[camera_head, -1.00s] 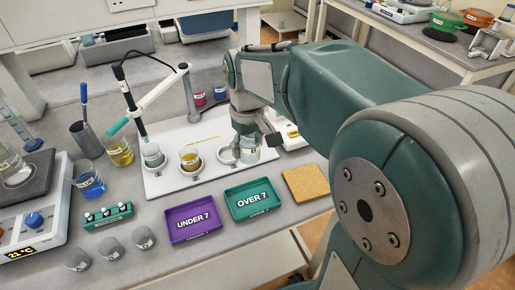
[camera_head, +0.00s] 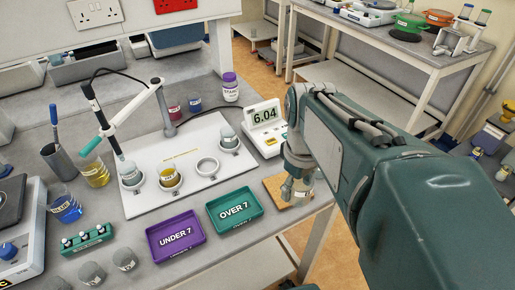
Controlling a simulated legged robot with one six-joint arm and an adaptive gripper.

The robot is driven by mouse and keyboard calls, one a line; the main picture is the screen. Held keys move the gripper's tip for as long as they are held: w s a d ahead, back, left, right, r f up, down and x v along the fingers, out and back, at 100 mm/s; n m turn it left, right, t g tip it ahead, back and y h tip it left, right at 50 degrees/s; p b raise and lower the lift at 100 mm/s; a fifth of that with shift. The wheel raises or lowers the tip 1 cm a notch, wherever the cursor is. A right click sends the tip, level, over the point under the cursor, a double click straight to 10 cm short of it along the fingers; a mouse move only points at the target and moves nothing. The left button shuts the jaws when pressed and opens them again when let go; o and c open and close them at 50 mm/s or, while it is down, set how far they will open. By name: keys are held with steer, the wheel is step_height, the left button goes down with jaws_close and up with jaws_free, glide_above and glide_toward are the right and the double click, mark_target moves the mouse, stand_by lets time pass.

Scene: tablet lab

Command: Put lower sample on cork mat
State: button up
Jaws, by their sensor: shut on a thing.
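My gripper (camera_head: 297,190) is over the cork mat (camera_head: 271,185), at the right end of the bench. It is shut on a small, pale sample beaker, mostly hidden by the fingers. I cannot tell whether the beaker touches the mat. On the white tray (camera_head: 165,203), the first ring holds a beaker (camera_head: 131,173) under the probe. The second ring holds a yellow sample (camera_head: 169,176), the third ring (camera_head: 207,167) is empty, and the far ring holds a clear beaker (camera_head: 228,138). The meter (camera_head: 264,122) reads 6.04.
The purple UNDER 7 tray (camera_head: 176,236) and green OVER 7 tray (camera_head: 235,208) lie empty left of the mat. The probe arm (camera_head: 130,112) stands over the white tray. A STAND-labelled bottle (camera_head: 231,88) is behind. The bench's front edge runs close to the mat.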

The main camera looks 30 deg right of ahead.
steer(key=shift+s+d+f, duration=0.1)
steer(key=shift+s+d, duration=0.05)
steer(key=shift+s, duration=0.5)
steer(key=w+d+f, duration=0.4)
steer(key=w, duration=0.4)
glide_above(273, 184)
steer(key=s+d, duration=0.2)
steer(key=d, duration=0.1)
step_height(273, 184, down, 6)
steer(key=shift+s+r, duration=0.1)
steer(key=shift+s, duration=0.05)
steer(key=shift+f, duration=1.6)
steer(key=shift+f, duration=0.1)
steer(key=o, duration=1.1)
